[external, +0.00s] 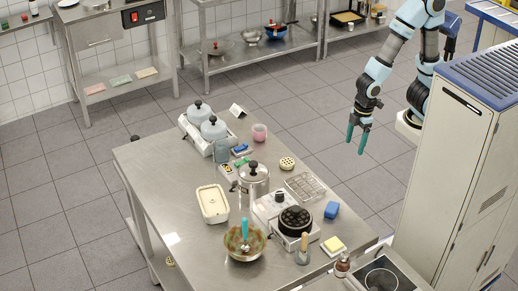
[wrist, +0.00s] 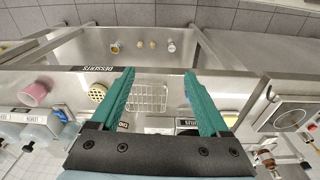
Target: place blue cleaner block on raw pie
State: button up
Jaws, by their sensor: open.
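The blue cleaner block (external: 332,210) lies on the steel table near its right edge, beside the wire rack and the burner with a dark, dimpled pan. A small round, pale-yellow item with a dotted top, seemingly the raw pie (external: 287,163), sits near the table's far-right edge; it also shows in the wrist view (wrist: 97,92), left of the fingers. My gripper (external: 356,140) is open and empty, in the air beyond the table's right edge, apart from both. In the wrist view its teal fingers (wrist: 158,74) spread above the rack; I cannot make out the block there.
The wire rack (external: 305,187) lies between pie and block. A steel pot (external: 253,182), a pink cup (external: 259,132), a white tray (external: 212,203) and a mixing bowl (external: 244,243) crowd the table. A tall cabinet (external: 459,150) stands at right. Floor beside the table is clear.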

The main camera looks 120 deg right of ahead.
jog(key=shift+o, duration=0.5)
jog(key=shift+w+a+r, duration=0.15)
jog(key=shift+a+r, duration=0.3)
jog(key=shift+r, duration=0.3)
jog(key=shift+d+f, duration=0.1)
jog(key=shift+f, duration=0.05)
